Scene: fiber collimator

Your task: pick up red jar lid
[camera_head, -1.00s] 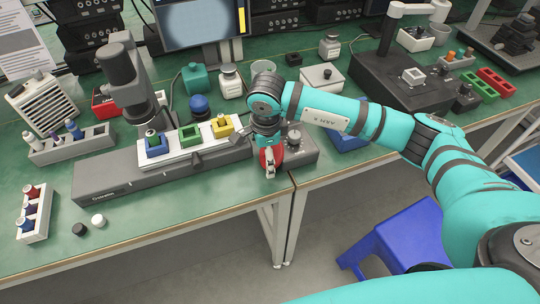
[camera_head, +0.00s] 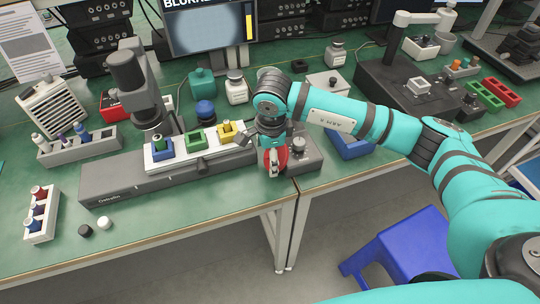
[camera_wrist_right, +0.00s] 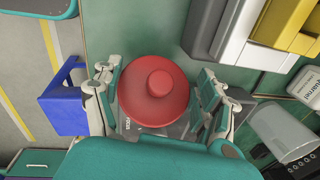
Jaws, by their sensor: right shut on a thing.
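The red jar lid (camera_head: 283,158) is partly hidden behind my right gripper (camera_head: 273,163) in the head view, near the front edge of the bench. In the right wrist view the lid (camera_wrist_right: 153,92) is a round red disc with a raised knob in its middle. The fingers of my right gripper (camera_wrist_right: 155,100) stand on both sides of it, shut on the lid. I cannot tell its height above the surface below. My left gripper is not in view.
Left of my right gripper, a long grey device (camera_head: 130,182) carries blue, green and yellow blocks (camera_head: 196,140). A grey box (camera_head: 305,155) and a blue bin (camera_head: 350,143) are to the right. A blue stool (camera_head: 405,245) stands below the bench.

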